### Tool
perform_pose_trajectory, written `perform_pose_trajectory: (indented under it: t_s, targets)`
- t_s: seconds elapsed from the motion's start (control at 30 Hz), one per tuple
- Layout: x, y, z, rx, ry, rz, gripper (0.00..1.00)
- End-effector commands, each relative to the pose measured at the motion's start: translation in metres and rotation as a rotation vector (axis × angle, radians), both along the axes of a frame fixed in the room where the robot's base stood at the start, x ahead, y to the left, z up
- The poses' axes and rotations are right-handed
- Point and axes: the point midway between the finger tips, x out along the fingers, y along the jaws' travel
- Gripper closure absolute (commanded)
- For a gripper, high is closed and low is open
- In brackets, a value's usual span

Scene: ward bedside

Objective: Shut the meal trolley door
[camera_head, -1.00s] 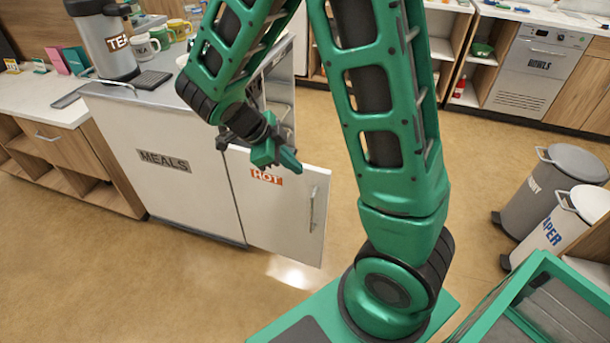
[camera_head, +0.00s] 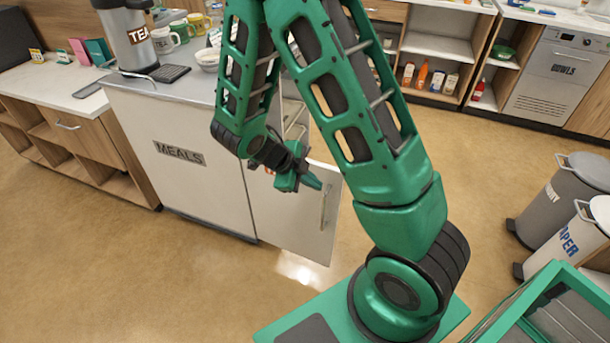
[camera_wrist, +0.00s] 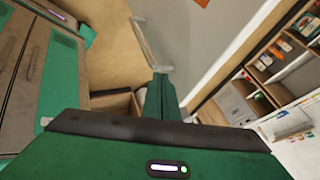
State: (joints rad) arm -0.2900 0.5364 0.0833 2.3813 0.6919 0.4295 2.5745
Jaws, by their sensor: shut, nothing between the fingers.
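The meal trolley (camera_head: 190,175) is a white cabinet marked MEALS with a grey top. Its white door (camera_head: 290,222) stands open, swung out at the trolley's right side, with an upright bar handle (camera_head: 325,207) near its free edge. My gripper (camera_head: 318,181) is shut and empty, in front of the door's upper part and left of the handle in the head view. Whether it touches the door I cannot tell. My arm hides the door's HOT label almost wholly. In the wrist view the fingers (camera_wrist: 160,97) point toward the door (camera_wrist: 190,40) and its handle (camera_wrist: 150,45).
A tea urn (camera_head: 125,35), mugs and a bowl (camera_head: 207,58) stand on the trolley top. Two lidded bins (camera_head: 560,205) stand at the right. Shelves (camera_head: 440,50) line the back. Floor in front of the trolley is clear.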

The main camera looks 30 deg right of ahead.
Motion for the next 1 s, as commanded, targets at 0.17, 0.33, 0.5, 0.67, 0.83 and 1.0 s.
perform_pose_trajectory:
  t_s: [0.17, 0.33, 0.5, 0.67, 0.83, 1.0]
  targets:
    - [0.015, -0.021, 0.002, 0.000, -0.004, -0.004, 1.00]
    - [0.022, -0.029, 0.002, 0.000, -0.003, -0.002, 1.00]
    - [0.023, -0.031, 0.003, 0.000, -0.003, 0.000, 1.00]
    - [0.023, -0.031, 0.003, -0.001, -0.003, 0.000, 1.00]
    - [0.024, -0.033, 0.003, 0.000, -0.002, 0.009, 1.00]
    - [0.033, -0.029, 0.002, -0.001, -0.003, 0.063, 1.00]
